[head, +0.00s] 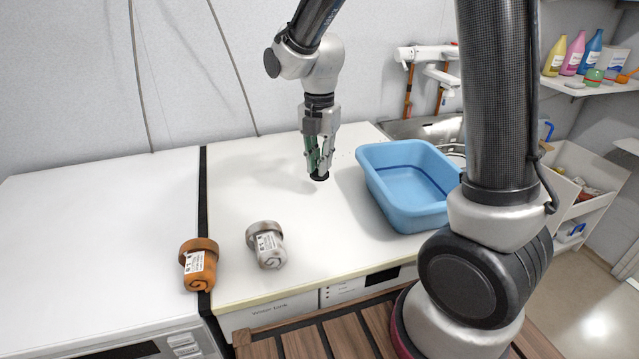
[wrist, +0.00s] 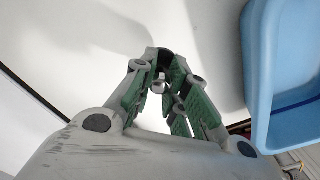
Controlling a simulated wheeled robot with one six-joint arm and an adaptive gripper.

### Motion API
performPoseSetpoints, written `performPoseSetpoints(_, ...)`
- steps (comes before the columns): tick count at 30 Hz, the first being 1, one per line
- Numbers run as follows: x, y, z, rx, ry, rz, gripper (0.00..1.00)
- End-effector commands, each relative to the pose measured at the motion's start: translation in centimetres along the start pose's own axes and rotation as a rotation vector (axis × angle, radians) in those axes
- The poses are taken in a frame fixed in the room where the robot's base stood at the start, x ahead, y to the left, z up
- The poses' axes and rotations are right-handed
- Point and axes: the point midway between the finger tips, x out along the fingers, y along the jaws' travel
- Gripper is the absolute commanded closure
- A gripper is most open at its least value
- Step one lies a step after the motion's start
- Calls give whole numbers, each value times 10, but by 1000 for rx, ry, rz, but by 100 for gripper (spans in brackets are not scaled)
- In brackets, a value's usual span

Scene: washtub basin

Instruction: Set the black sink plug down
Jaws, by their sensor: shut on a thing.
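The black sink plug (head: 319,178) is at the tips of my gripper (head: 318,165), low over the white counter top or touching it; I cannot tell which. My gripper points down and is shut on the plug. In the wrist view, the green-padded fingers of my gripper (wrist: 168,88) close around a small grey metal part of the plug, and the dark plug (wrist: 160,58) shows just beyond them, partly hidden by the fingers.
A blue washtub (head: 408,205) stands close to the right of my gripper. An orange pot-like container (head: 198,265) and a grey one (head: 266,246) lie toward the front left. The counter (head: 240,190) between them and my gripper is clear. A sink (head: 425,127) lies behind the tub.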

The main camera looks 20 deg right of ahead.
Motion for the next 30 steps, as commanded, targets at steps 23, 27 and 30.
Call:
performPoseSetpoints(23, 56, 0, 0, 3, 0, 0, 100)
performPoseSetpoints(27, 56, 0, 0, 3, 0, 1, 63)
performPoseSetpoints(30, 55, 0, 0, 3, 0, 1, 63)
